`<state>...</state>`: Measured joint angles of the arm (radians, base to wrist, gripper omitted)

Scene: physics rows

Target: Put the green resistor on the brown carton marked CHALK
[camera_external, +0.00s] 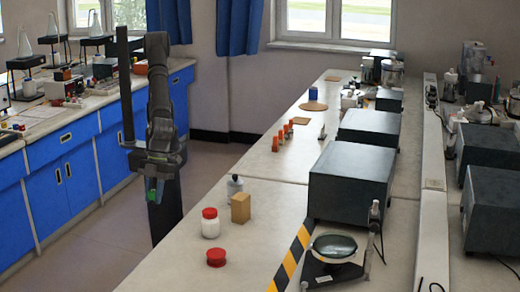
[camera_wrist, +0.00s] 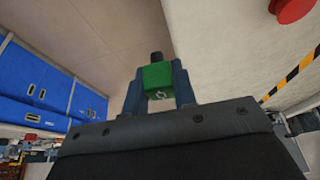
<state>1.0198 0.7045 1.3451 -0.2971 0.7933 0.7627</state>
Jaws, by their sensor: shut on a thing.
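My gripper (camera_external: 151,186) is shut on the green resistor (camera_wrist: 158,76), a green block with a dark knob at its far end. It sits between the two fingers in the wrist view, and a small bit of green shows at the fingertips in the external view. A small brown carton (camera_external: 240,208) stands upright on the near bench. Its marking is too small to read. My gripper is to the left of the carton in the picture, apart from it and higher. The carton does not show in the wrist view.
A white jar with a red lid (camera_external: 210,223), a grey bottle (camera_external: 234,187) and a red disc (camera_external: 216,257) stand close to the carton. Black-and-yellow tape (camera_external: 292,257), a magnifier (camera_external: 335,246) and a dark box (camera_external: 350,182) are to its right. Blue cabinets (camera_external: 64,178) stand at left.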

